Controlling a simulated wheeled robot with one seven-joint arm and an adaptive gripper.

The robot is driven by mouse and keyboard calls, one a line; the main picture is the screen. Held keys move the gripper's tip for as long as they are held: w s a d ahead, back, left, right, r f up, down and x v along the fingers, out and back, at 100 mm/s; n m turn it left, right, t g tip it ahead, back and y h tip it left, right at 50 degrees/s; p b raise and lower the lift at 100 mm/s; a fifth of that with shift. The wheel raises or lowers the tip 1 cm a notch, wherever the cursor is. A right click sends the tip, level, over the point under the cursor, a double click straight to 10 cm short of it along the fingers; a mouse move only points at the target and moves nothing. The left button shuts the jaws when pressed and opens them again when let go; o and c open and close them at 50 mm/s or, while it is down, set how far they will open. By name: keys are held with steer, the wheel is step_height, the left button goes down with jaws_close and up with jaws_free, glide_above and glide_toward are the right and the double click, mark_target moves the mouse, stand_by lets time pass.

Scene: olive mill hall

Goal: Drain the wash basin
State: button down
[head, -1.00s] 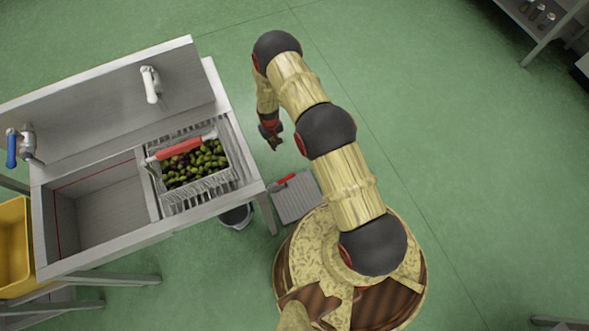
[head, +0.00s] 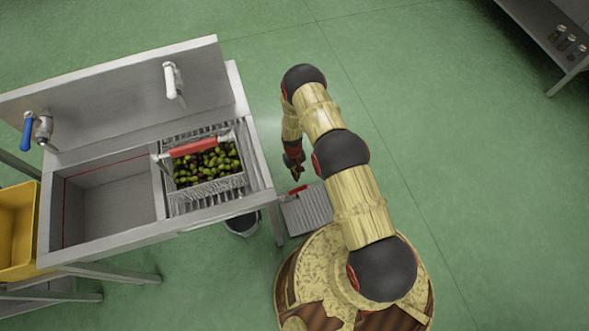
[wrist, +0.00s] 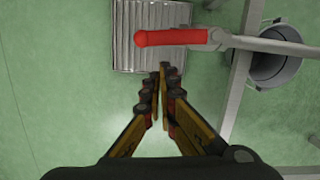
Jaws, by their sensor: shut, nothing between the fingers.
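The wash basin (head: 115,205) is the grey left compartment of a steel sink, with a red line along its inner walls. I cannot tell whether it holds water. A red lever (head: 298,189) shows beside the sink's right end, above a floor grate. In the wrist view the red lever (wrist: 172,37) lies across the picture and joins a grey pipe on its right. My gripper (head: 294,168) is just above the lever in the head picture. In the wrist view my gripper (wrist: 163,75) is shut and empty, its tips below the lever in the picture and apart from it.
A wire basket of olives (head: 207,168) with a red handle sits in the sink's right part. A blue-handled tap (head: 28,132) and a white spout (head: 172,82) are at the back. A bucket (wrist: 278,62) stands beside a sink leg. The floor grate (wrist: 150,55) lies below the lever.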

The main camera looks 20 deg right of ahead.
steer(key=shift+s+d+f, duration=0.1)
steer(key=shift+s+f, duration=0.15)
steer(key=shift+s, duration=0.25)
steer(key=shift+s+f, duration=0.25)
steer(key=shift+s, duration=0.2)
steer(key=shift+s, duration=0.1)
steer(key=shift+s+d+f+m+b, duration=0.15)
steer(key=shift+s+m+b, duration=0.1)
steer(key=shift+s+m, duration=0.2)
steer(key=shift+s+d+f+m+b, duration=0.15)
steer(key=shift+s+m+b, duration=0.1)
steer(key=shift+s+m, duration=0.2)
steer(key=shift+r, duration=0.1)
steer(key=w+r+p, duration=0.2)
steer(key=w+r, duration=0.3)
steer(key=r, duration=0.7)
steer(key=shift+w+p, duration=0.25)
steer(key=shift+p, duration=0.1)
steer(key=shift+a, duration=0.1)
